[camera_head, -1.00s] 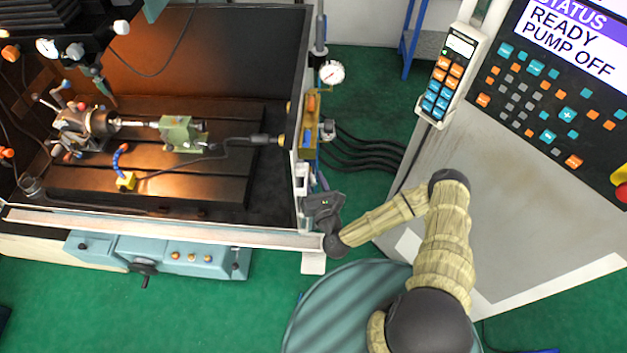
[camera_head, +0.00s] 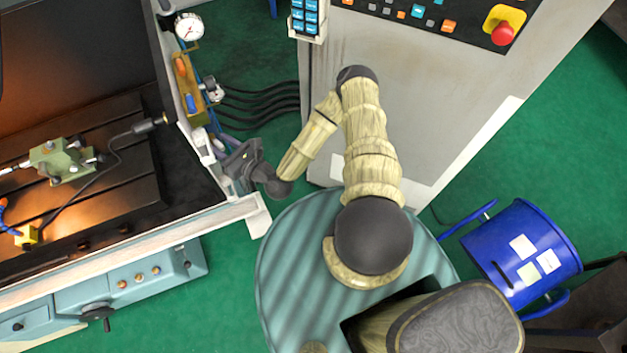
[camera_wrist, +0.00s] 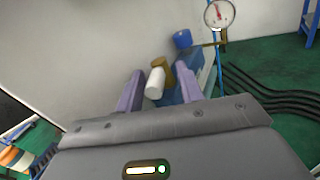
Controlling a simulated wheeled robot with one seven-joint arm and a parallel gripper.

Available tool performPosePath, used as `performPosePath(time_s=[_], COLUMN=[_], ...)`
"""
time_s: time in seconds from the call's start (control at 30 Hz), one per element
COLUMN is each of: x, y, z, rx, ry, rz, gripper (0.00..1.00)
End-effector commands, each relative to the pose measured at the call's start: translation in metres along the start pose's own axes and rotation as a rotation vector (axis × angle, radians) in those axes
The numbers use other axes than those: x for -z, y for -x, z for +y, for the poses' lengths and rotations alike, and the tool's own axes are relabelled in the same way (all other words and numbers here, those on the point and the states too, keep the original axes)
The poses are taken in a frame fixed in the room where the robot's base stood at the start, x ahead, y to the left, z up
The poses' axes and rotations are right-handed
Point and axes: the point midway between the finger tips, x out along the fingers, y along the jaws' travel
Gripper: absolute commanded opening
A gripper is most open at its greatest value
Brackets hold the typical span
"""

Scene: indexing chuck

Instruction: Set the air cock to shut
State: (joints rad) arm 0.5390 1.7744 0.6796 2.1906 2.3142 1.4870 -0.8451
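My gripper (camera_head: 222,158) is at the right edge of the machine enclosure, just below a yellow-brown panel (camera_head: 184,72) with an orange part and a blue part (camera_head: 192,103). In the wrist view its two purple fingers (camera_wrist: 174,84) stand apart, so it is open. Between and beyond them are a white cylinder (camera_wrist: 154,83), a brass-coloured part (camera_wrist: 188,72) and a blue body (camera_wrist: 192,90). A blue knob (camera_wrist: 182,39) is farther up. I cannot tell for sure which part is the air cock, nor whether a finger touches anything.
A dial gauge (camera_head: 188,27) and a smaller gauge (camera_head: 212,90) are on the machine's edge. Black hoses (camera_head: 260,100) run right to the grey control cabinet (camera_head: 425,110). Green floor is clear below the machine.

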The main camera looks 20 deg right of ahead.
Motion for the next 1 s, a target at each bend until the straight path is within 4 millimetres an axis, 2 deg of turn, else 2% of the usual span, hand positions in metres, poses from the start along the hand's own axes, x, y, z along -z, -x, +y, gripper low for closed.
performPosePath(time_s=[0.03,1.0], x=[0.005,0.000], y=[0.000,-0.006], z=[-0.003,-0.024], rx=[-0.025,-0.485], ry=[0.003,0.007], rz=[0.004,0.096], gripper=[0.39,0.39])
